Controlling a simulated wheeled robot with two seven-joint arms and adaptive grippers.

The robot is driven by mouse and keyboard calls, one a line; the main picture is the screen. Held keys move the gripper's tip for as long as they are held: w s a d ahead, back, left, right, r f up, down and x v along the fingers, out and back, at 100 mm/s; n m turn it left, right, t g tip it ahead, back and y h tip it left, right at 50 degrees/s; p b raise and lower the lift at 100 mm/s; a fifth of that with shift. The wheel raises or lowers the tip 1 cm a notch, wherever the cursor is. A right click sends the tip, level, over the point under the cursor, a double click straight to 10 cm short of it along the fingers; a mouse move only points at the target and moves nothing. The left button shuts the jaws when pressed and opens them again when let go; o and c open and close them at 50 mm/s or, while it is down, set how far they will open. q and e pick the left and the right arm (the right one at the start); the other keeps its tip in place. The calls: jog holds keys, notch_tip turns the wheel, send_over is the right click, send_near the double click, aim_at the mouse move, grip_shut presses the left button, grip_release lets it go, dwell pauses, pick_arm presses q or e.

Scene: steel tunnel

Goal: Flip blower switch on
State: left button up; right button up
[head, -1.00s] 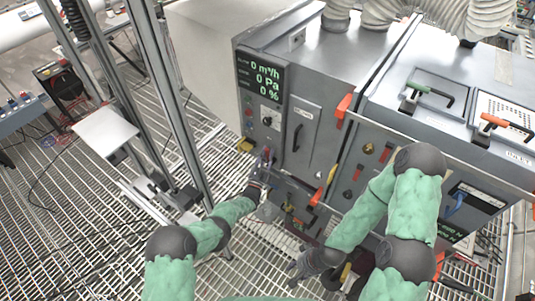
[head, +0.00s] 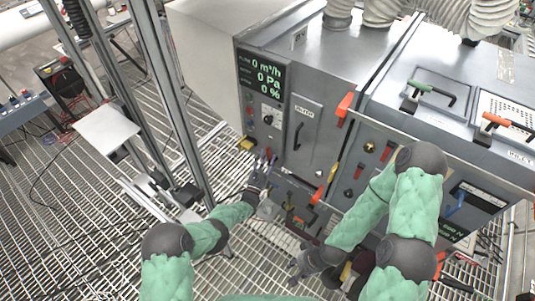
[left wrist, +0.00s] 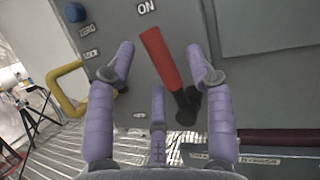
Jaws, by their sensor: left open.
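In the left wrist view a switch with a red handle (left wrist: 163,60) and a dark pivot (left wrist: 187,103) is on a grey panel. The handle slants up and left from the pivot, its top end just below the "ON" label (left wrist: 146,7). My left gripper (left wrist: 160,62) is open, with its purple fingers on either side of the red handle; I cannot tell whether any finger touches it. In the head view my left gripper (head: 264,163) is at the lower part of the display panel (head: 262,75), and the switch cannot be made out there. My right gripper (head: 302,268) hangs low before the cabinet.
A yellow handle (left wrist: 66,90) and a blue knob (left wrist: 74,12) are left of the switch. The display reads zeros. The grey cabinet (head: 305,125) has red, orange and yellow handles to the right.

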pick_arm(q)
jog(key=v, duration=0.4)
jog(key=shift+s+a+f, duration=0.15)
jog(key=shift+s+a, duration=0.05)
jog(key=shift+s, duration=0.05)
dwell(0.3)
notch_tip(320, 180, down, 12)
jog(key=a+n+g+y+b, duration=0.25)
jog(key=n+g, duration=0.25)
jog(key=n, duration=0.7)
jog(key=s+a+f+n+g+y+b, duration=0.1)
jog(key=s+f+n+g+b, duration=0.1)
jog(key=s+f+n+g, duration=0.6)
jog(key=s+a+r+n+g+b, duration=0.1)
jog(key=s+r+n+g+b, duration=0.1)
jog(key=s+n, duration=0.8)
jog(key=s+a+r+n+g+b, duration=0.1)
jog(key=s+r+n+g, duration=0.3)
jog(key=s+n, duration=0.6)
jog(key=s+g, duration=0.1)
jog(key=s, duration=1)
jog(key=shift+s+r+b, duration=0.15)
jog(key=shift+r+b, duration=0.2)
jog(key=shift+r, duration=0.05)
